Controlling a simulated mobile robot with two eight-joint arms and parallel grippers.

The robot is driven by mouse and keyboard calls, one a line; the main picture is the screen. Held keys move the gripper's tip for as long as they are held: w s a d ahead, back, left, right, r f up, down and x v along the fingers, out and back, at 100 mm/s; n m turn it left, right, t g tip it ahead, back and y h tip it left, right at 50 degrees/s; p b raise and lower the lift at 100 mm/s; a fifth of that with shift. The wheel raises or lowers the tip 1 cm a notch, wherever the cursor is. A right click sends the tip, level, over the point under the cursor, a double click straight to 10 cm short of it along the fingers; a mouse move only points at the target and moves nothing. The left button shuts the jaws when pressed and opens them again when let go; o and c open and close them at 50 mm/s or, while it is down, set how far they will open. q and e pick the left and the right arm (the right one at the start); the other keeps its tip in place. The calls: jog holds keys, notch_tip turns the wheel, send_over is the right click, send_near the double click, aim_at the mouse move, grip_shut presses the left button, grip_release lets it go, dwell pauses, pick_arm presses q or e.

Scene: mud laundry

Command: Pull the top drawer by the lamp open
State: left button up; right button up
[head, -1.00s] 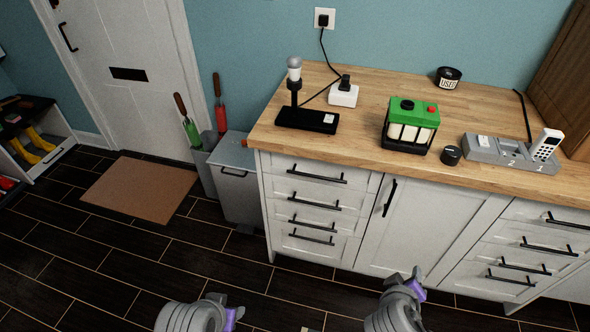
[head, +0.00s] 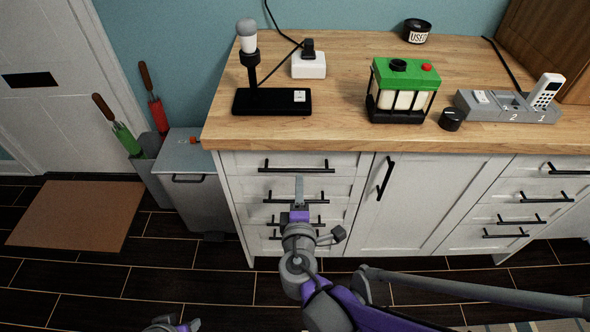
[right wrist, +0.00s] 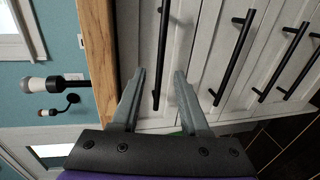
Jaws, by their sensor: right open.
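The lamp (head: 246,60), with a black base and pale head, stands at the counter's left end. Below it is the pale top drawer (head: 238,163), shut flush, with a black bar handle (head: 296,167). My right gripper (head: 299,183) is in front of this drawer stack, just below the top handle in the picture. In the right wrist view, its open jaws (right wrist: 160,75) point at the drawer fronts, and the top handle (right wrist: 161,50) shows between them; no contact is clear. My left gripper (head: 172,326) is partly cut off at the head view's bottom edge.
The wooden countertop (head: 350,60) overhangs the drawers, carrying a green-topped device (head: 402,90) and a grey charging dock (head: 508,105). A cupboard door (head: 420,200) is right of the stack. A grey bin (head: 188,180) stands left. Dark floor is open in front.

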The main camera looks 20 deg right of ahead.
aim_at(299, 171)
jog(key=b+x, duration=0.1)
jog(key=x, duration=0.7)
jog(key=shift+a, duration=0.1)
jog(key=shift+c, duration=0.3)
grip_shut()
dwell(0.9)
